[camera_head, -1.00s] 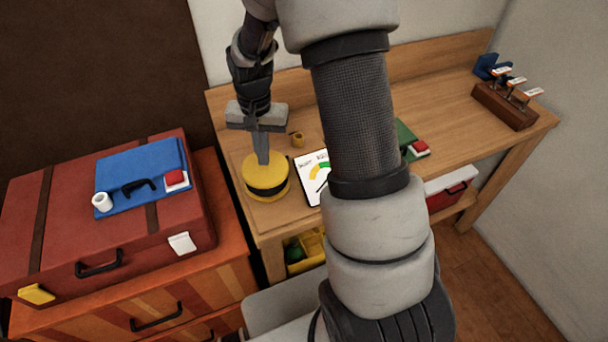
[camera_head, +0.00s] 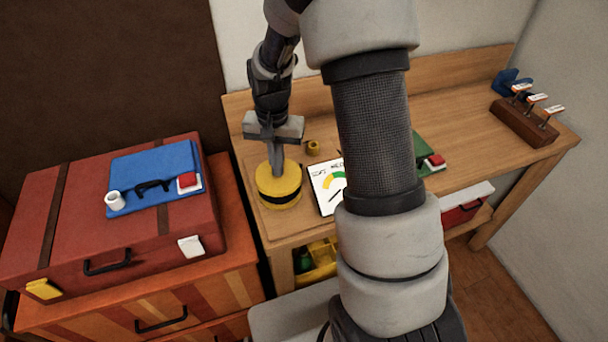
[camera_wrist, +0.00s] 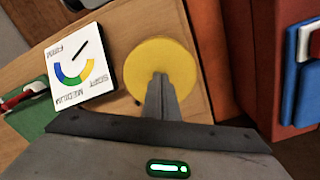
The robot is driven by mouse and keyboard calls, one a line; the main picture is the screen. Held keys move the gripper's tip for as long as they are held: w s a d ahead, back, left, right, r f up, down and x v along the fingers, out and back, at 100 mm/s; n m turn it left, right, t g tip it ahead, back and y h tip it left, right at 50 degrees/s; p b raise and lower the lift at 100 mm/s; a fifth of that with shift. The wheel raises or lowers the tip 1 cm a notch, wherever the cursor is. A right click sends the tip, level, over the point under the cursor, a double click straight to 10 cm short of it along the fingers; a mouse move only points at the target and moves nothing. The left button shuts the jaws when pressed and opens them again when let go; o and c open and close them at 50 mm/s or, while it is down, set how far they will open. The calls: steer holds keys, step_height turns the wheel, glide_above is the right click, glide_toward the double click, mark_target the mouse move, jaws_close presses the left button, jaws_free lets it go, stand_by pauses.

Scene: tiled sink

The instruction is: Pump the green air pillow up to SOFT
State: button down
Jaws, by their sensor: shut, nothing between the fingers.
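The green air pillow (camera_head: 420,147) lies on the wooden bench, partly hidden behind my arm, with a red and white part at its corner; it also shows in the wrist view (camera_wrist: 38,119). A yellow round pump (camera_head: 266,173) with a black band stands to its left, also in the wrist view (camera_wrist: 140,65). My gripper (camera_head: 277,174) is shut and empty, pointing down at the pump's top; I cannot tell whether it touches. The white gauge card (camera_wrist: 98,88) reads SOFT, MEDIUM, FIRM; its black needle points outside the coloured arc, beyond its yellow SOFT end.
A small brass-coloured piece (camera_head: 313,148) sits behind the pump. A stamp rack (camera_head: 524,122) stands at the bench's right end. A red suitcase (camera_head: 75,215) with a blue pillow (camera_head: 150,165) is at left. Bare bench top lies right of my arm.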

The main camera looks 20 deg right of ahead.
steer(key=shift+f+b, duration=0.75)
steer(key=shift+f, duration=0.65)
steer(key=shift+f, duration=0.25)
steer(key=shift+r+p, duration=1.4)
steer(key=shift+r, duration=1)
steer(key=shift+f, duration=0.1)
